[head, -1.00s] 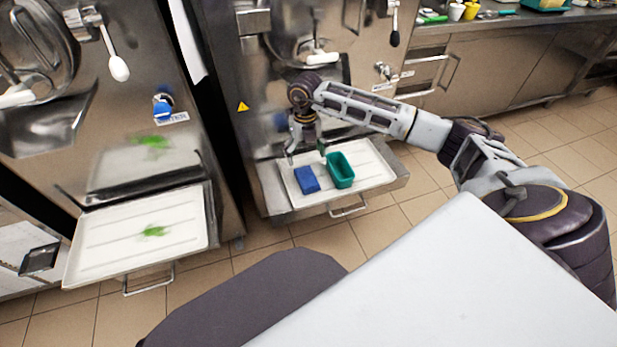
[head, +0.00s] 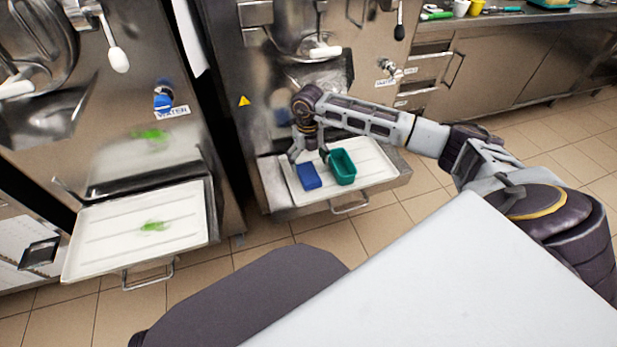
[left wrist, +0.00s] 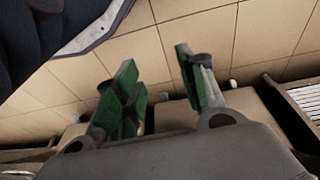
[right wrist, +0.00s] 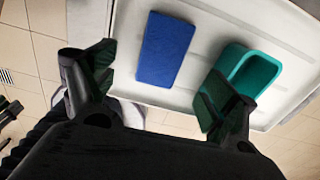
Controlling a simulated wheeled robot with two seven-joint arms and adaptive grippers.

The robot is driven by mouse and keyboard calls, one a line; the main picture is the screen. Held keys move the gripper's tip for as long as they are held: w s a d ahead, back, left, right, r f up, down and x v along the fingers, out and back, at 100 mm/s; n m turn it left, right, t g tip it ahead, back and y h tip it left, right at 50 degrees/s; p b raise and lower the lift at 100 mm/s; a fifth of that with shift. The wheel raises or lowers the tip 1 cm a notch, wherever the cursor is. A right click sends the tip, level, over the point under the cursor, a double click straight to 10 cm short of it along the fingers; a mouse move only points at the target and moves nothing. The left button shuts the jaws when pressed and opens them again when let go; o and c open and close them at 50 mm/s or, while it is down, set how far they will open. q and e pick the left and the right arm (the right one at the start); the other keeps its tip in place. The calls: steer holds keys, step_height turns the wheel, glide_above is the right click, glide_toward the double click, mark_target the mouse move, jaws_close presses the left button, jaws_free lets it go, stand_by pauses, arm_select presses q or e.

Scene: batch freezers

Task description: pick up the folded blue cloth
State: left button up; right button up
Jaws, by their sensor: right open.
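The folded blue cloth (head: 309,176) lies flat on the white tray (head: 372,169) of the right freezer. It also shows in the right wrist view (right wrist: 166,49), ahead of the jaws and between them. My right gripper (head: 309,158) is over the tray just behind the cloth, open and empty. In the right wrist view its two fingers (right wrist: 155,88) stand wide apart, the right one near the green container. My left gripper (left wrist: 160,85) is open and empty in the left wrist view, with floor tiles behind it. It is not in the head view.
A teal-green container (head: 343,167) stands on the same tray right of the cloth, close to my right gripper's finger. A second white tray (head: 95,245) with a green smear sits under the left freezer. Freezer fronts rise behind both trays.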

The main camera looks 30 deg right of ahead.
mark_target(309, 173)
steer(key=shift+f, duration=0.55)
arm_select(q)
steer(key=shift+s+d+r, duration=0.1)
steer(key=shift+s+r, duration=0.1)
steer(key=shift+s, duration=0.15)
arm_select(e)
steer(key=shift+f, duration=0.15)
steer(key=shift+f, duration=0.2)
step_height(309, 173, down, 4)
steer(key=shift+d+r+b, duration=0.1)
steer(key=shift+r+b, duration=0.05)
steer(key=shift+b, duration=0.55)
steer(key=shift+f, duration=0.45)
arm_select(q)
steer(key=shift+w+d+r, duration=0.15)
steer(key=shift+w+r, duration=0.1)
steer(key=shift+r, duration=0.4)
steer(key=shift+w+d+r, duration=0.1)
steer(key=shift+w+r, duration=0.15)
steer(key=shift+r, duration=0.35)
steer(key=shift+s+f, duration=0.1)
steer(key=shift+f, duration=0.05)
